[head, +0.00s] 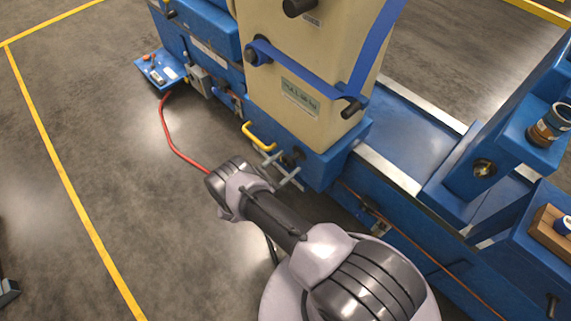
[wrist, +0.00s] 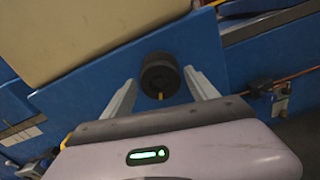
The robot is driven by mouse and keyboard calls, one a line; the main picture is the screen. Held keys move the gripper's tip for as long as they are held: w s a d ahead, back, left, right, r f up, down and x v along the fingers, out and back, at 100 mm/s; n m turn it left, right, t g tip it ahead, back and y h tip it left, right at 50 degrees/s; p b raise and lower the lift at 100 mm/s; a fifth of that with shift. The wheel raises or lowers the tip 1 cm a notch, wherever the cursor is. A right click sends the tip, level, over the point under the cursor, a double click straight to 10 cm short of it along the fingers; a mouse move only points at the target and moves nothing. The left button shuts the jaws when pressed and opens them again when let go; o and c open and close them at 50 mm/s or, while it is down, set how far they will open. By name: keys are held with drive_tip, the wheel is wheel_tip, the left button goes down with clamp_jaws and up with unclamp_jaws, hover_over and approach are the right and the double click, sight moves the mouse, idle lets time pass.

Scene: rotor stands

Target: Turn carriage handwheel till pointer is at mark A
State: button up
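A dark round ribbed knob, which looks like the handwheel (wrist: 160,74), sticks out from the blue carriage face in the wrist view. A small yellow mark shows at its lower edge. It also shows as a small dark shape ahead of my gripper in the head view (head: 296,154). My gripper (wrist: 159,84) is open, with one pale finger on each side of the handwheel in the picture. No contact is visible, and I cannot tell whether the fingertips reach past its front. In the head view my gripper (head: 288,163) is close to the blue base. I cannot make out the pointer or mark A.
A yellow handle (head: 258,137) sticks out left of my gripper. A cream housing (head: 290,95) with blue straps stands above. Blue rails (head: 410,125) run to the right, with a tin (head: 549,125) on a stand. A red cable (head: 166,130) lies on open floor at left.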

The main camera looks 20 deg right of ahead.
sight(287, 163)
drive_tip(key=shift+o, duration=0.9)
drive_tip(key=shift+v, duration=1.75)
drive_tip(key=m, duration=0.7)
drive_tip(key=shift+m, duration=0.3)
drive_tip(key=m, duration=0.8)
